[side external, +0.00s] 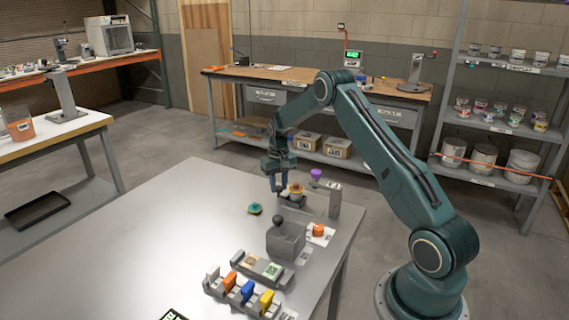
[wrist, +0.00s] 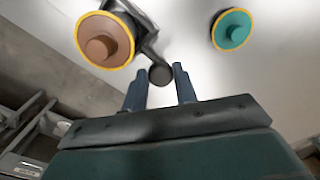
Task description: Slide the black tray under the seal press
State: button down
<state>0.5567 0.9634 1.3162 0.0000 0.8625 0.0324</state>
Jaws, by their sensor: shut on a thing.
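The small black tray (side external: 291,203) sits on the metal table near its far right edge. An orange round piece with a yellow rim (side external: 296,188) rests on it; the piece also shows in the wrist view (wrist: 104,40). My gripper (side external: 279,188) is low at the tray's left end. In the wrist view its two fingers (wrist: 161,73) are on either side of the tray's dark round knob (wrist: 162,75), shut on it. The seal press (side external: 334,200) appears to be the grey post with a purple knob (side external: 316,173), just right of the tray.
A teal disc with a yellow rim (side external: 255,209) lies left of the tray. A grey box (side external: 286,241), an orange piece (side external: 318,230) on a white card and a rack with coloured pieces (side external: 247,290) stand nearer. The table's left part is clear.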

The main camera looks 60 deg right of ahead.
aim_at(298, 185)
jog(key=shift+s, duration=3.7)
jog(key=c, duration=1.2)
grip_release()
jog(key=shift+s, duration=0.1)
jog(key=shift+o, duration=0.5)
jog(key=shift+r, duration=0.15)
jog(key=shift+r, duration=0.5)
notch_tip(298, 185, up, 13)
jog(key=shift+f, duration=0.2)
